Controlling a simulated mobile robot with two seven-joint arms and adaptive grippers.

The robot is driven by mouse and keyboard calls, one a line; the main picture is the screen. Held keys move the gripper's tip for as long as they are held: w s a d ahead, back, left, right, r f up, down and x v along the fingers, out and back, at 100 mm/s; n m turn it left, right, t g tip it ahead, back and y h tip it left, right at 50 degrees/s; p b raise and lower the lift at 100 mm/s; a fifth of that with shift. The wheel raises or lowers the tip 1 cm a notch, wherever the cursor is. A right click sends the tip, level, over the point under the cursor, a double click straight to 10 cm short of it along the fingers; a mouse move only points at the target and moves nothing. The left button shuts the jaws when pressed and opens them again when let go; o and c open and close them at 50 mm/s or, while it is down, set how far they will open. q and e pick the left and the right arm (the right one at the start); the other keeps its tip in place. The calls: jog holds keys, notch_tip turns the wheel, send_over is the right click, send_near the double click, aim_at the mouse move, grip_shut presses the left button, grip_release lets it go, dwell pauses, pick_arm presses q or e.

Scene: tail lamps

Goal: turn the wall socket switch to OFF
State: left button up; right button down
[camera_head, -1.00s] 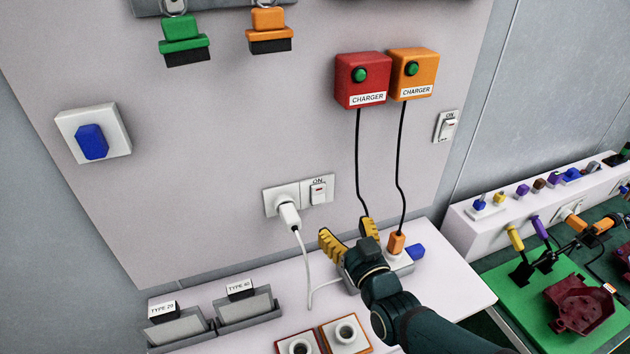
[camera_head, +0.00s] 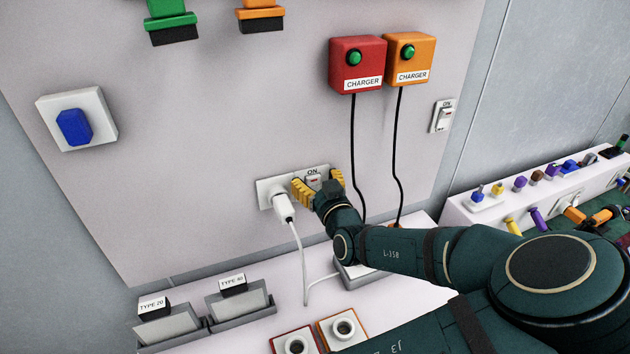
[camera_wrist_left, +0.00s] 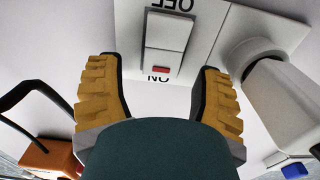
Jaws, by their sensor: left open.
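The wall socket switch (camera_head: 313,180) is a white rocker with an ON label on a white plate. In the left wrist view the switch (camera_wrist_left: 168,35) appears upside down, with OFF at the top edge, ON below and a red mark at the ON end. My left gripper (camera_head: 318,183) is open and empty. Its yellow fingers are either side of the rocker, near the plate; I cannot tell whether they touch it. The fingers (camera_wrist_left: 158,65) partly hide the switch in the head view. The socket half (camera_head: 268,190) holds a white plug (camera_head: 284,208).
A white cable (camera_head: 302,260) hangs from the plug. Red (camera_head: 357,65) and orange (camera_head: 413,62) chargers hang above, with black cables to the right of the gripper. Another ON switch (camera_head: 443,116) is farther right. Trays (camera_head: 240,303) stand below left.

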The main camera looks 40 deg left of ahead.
pick_arm(q)
jog(key=shift+w+a, duration=0.1)
jog(key=shift+a, duration=0.2)
grip_shut()
jog(key=y+b, duration=0.1)
jog(key=b, duration=0.2)
jog(key=shift+d+f+t+y, duration=0.2)
jog(key=shift+f+t+y, duration=0.15)
jog(key=shift+t+y, duration=0.05)
jog(key=shift+d+r+y+b, duration=0.1)
jog(key=shift+y+b, duration=0.3)
jog(key=shift+b, duration=0.2)
jog(key=shift+r, duration=0.1)
grip_release()
